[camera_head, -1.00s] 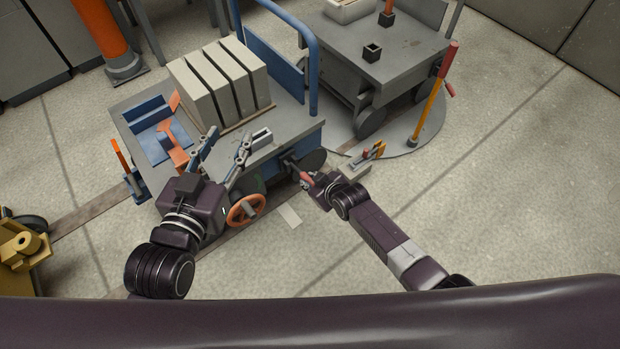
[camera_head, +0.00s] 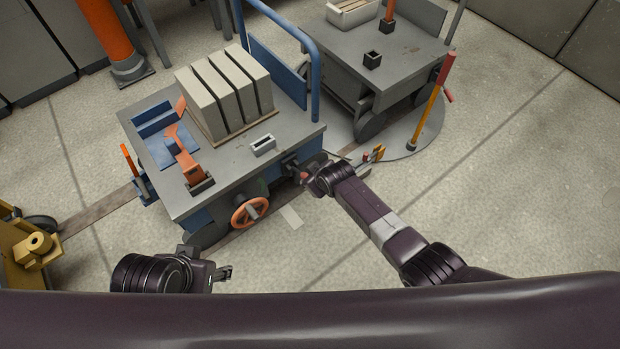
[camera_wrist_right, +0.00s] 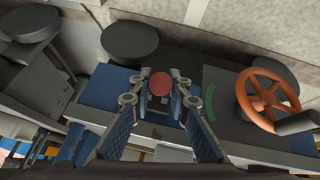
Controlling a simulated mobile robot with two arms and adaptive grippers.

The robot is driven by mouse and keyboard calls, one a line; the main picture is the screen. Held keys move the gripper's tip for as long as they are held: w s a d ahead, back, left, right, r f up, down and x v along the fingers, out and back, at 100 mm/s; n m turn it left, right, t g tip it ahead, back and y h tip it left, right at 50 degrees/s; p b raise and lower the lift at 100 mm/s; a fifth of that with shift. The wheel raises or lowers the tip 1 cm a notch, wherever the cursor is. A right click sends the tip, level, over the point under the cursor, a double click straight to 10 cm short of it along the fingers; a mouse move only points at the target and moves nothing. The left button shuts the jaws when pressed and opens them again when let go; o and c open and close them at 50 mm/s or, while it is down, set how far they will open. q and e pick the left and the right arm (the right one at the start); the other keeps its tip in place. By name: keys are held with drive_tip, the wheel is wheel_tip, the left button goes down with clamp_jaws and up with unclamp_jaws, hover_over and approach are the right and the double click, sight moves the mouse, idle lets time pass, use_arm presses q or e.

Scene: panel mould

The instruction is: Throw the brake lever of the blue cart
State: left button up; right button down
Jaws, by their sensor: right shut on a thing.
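The blue cart (camera_head: 270,162) stands in the middle of the head view with a grey deck. The lever's red grip (camera_head: 303,177) is low at the cart's near right corner, partly hidden by my right gripper (camera_head: 309,178). In the right wrist view the red round end (camera_wrist_right: 160,86) sits between the fingers of my right gripper (camera_wrist_right: 160,100), which is shut on it. The rest of the lever is mostly hidden. My left gripper (camera_head: 223,272) is empty, away from the cart at the lower left; its jaw opening is too small to judge.
An orange handwheel (camera_head: 250,212) is on the cart's near side, left of my right gripper; it also shows in the wrist view (camera_wrist_right: 270,98). A grey cart (camera_head: 380,65) is behind right.

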drive_tip(key=shift+w+r, duration=0.1)
drive_tip(key=shift+r, duration=0.1)
drive_tip(key=shift+a, duration=0.1)
drive_tip(key=shift+r+g+p, duration=0.1)
drive_tip(key=shift+g+p, duration=0.2)
drive_tip(key=shift+p, duration=0.05)
drive_tip(key=c, duration=1.8)
unclamp_jaws()
drive_tip(key=shift+v, duration=5.95)
drive_tip(key=shift+a, duration=0.2)
